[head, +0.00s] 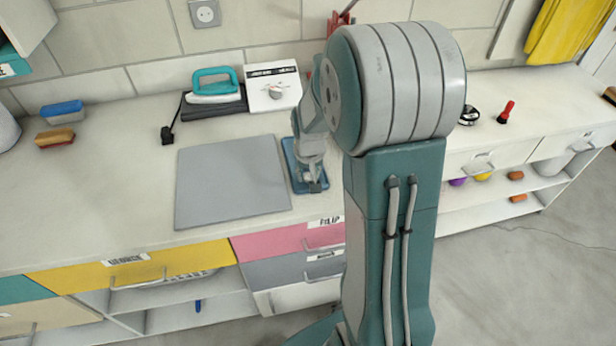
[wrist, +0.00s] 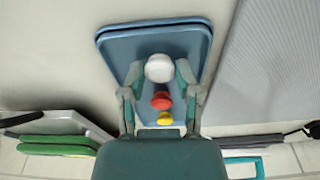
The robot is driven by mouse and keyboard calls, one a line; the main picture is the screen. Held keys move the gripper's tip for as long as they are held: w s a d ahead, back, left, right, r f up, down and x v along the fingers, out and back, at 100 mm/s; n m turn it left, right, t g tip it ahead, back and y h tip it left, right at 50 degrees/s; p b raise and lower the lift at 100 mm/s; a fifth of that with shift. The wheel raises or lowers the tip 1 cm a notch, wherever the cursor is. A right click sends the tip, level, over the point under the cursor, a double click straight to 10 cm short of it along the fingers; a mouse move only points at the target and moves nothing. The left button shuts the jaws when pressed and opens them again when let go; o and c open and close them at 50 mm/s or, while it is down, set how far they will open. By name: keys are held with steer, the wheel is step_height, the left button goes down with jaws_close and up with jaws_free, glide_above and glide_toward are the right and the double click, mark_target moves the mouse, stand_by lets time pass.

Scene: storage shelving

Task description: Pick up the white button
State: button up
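The white button (wrist: 159,68) is a round knob on a blue tray-like panel (wrist: 150,38) in the wrist view. A red button (wrist: 161,100) and a yellow button (wrist: 165,118) sit in line with it. My gripper (wrist: 159,72) is open, with one fingertip on each side of the white button. In the head view my gripper (head: 314,186) is over the blue panel (head: 291,160) on the counter, and my arm hides the buttons.
A grey mat (head: 232,182) lies left of the panel. A teal iron (head: 214,86) and a white box with a dial (head: 273,90) stand behind. A blue sponge (head: 62,112) and a brush (head: 55,138) lie at far left. The counter's left part is mostly clear.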

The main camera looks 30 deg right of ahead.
steer(key=shift+c, duration=0.4)
steer(key=shift+r, duration=0.65)
steer(key=s+d+r, duration=0.2)
steer(key=s+r, duration=0.4)
steer(key=s+d+r, duration=0.3)
steer(key=s+r, duration=0.2)
steer(key=s, duration=0.1)
steer(key=shift+s+d+r, duration=0.35)
